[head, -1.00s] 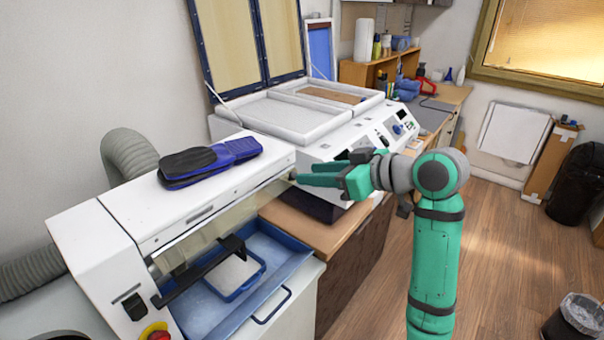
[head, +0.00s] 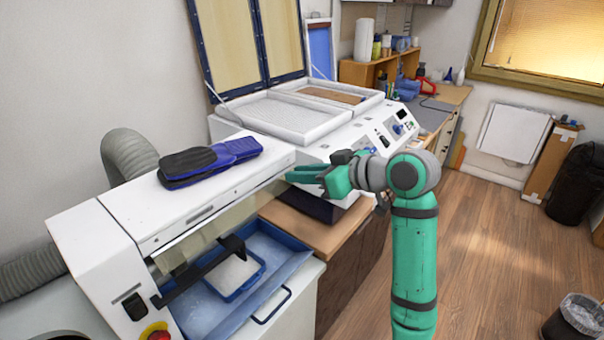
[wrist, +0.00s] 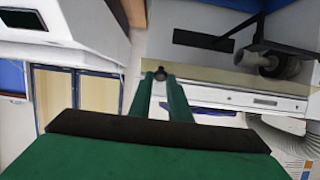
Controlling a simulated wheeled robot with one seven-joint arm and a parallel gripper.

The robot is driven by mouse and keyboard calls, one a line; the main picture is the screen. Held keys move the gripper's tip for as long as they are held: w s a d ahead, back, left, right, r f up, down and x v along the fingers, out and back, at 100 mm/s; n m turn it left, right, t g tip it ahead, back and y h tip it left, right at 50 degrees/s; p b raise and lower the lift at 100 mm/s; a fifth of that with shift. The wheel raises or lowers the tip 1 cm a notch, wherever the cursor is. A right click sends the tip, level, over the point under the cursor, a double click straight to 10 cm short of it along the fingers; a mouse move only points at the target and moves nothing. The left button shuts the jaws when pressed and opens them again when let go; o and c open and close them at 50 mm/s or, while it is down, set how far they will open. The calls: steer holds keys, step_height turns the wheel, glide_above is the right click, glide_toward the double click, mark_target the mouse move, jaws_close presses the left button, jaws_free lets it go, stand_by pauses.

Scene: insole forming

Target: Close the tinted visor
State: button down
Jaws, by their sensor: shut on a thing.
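The tinted visor (head: 212,232) is a see-through yellowish panel along the front opening of the white machine (head: 110,235). It also shows in the wrist view (wrist: 215,77) as a pale yellow strip. A small dark knob (wrist: 160,71) is at the visor's end. My gripper (wrist: 161,77) is shut on this knob, one green finger on each side. In the head view my gripper (head: 289,174) is at the right end of the machine, and its fingertips hide the knob.
A blue tray (head: 290,268) sits in the opening below the visor, with a dark bar (head: 200,272) above it. Blue-black insoles (head: 208,160) lie on top of the machine. A second white machine (head: 335,140) with its lid raised stands behind.

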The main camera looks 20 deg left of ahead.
steer(key=shift+f, duration=0.15)
steer(key=shift+w+a+f+t+y, duration=0.15)
steer(key=shift+f+t+y, duration=0.5)
steer(key=shift+y, duration=1)
steer(key=shift+a+f+t+y, duration=0.25)
steer(key=shift+f+t+y, duration=0.4)
steer(key=shift+y, duration=0.95)
steer(key=shift+w+a+f+t+y, duration=0.15)
steer(key=shift+f+t+y, duration=0.5)
steer(key=shift+y, duration=1)
steer(key=shift+f, duration=0.15)
steer(key=shift+a, duration=0.1)
steer(key=c, duration=1.7)
jaws_free()
